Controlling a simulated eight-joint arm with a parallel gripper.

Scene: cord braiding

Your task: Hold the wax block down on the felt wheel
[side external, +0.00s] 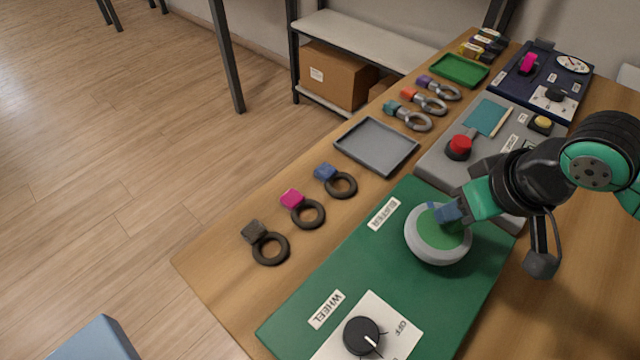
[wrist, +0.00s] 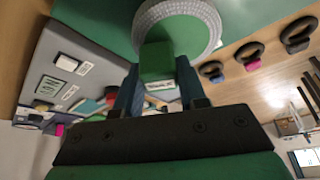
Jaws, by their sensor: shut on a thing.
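The felt wheel (side external: 409,238) is a round disc with a pale grey rim and a green top, on the green board labelled BUFFER. In the wrist view its grey rim (wrist: 203,13) shows at the top. My gripper (side external: 446,213) is over the wheel's upper part, with its blue fingers low against it. It is shut on a green wax block (wrist: 157,62), seen between the fingers in the wrist view, overlapping the wheel. Whether the block touches the felt is hard to tell. In the side view the block is mostly hidden by the fingers.
A black WHEEL knob (side external: 361,335) sits on a white plate with OFF printed beside it. Several tagged rings (side external: 307,215) lie along the table's left side. A grey tray (side external: 376,146) and a red button (side external: 459,146) stand beyond the wheel.

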